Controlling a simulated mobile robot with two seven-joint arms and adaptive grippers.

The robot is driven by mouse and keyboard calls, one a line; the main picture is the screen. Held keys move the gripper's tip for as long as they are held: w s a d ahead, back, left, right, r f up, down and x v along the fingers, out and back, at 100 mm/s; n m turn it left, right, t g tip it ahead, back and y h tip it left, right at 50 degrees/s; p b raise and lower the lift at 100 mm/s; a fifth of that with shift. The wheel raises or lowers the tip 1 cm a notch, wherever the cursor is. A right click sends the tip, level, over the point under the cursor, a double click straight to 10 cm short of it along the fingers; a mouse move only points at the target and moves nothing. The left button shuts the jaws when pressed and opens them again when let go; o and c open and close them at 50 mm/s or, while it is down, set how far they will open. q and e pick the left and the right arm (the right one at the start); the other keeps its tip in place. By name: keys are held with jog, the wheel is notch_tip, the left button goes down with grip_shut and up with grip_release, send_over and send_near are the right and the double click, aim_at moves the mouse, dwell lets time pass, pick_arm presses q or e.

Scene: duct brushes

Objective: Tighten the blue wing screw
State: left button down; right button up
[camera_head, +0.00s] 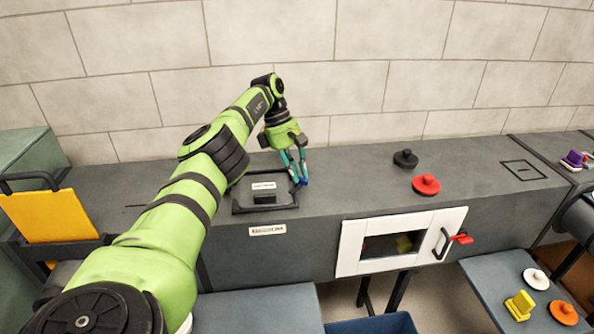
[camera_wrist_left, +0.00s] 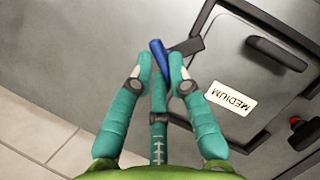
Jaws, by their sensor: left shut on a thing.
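The blue wing screw (camera_wrist_left: 158,52) shows in the left wrist view as a slim blue bar beside the corner of a dark hatch (camera_wrist_left: 275,88) labelled MEDIUM. My left gripper (camera_wrist_left: 160,66) has its teal fingers on either side of the bar and is shut on it. In the head view, my left gripper (camera_head: 299,178) points down at the right edge of the hatch (camera_head: 240,207) on top of the grey duct. A bit of blue shows at its fingertips, but the fingers hide most of the screw. My right gripper is not in view.
A black knob (camera_head: 405,159) and a red round knob (camera_head: 426,184) stand on the duct to the right. A white-framed door (camera_head: 350,255) with a red handle is on its front. A yellow panel (camera_head: 50,225) is at the left. The duct's top between hatch and knobs is clear.

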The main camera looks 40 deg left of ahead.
pick_arm(q)
jog(key=shift+r, duration=0.1)
jog(key=c, duration=1.2)
grip_release()
jog(key=shift+n, duration=0.3)
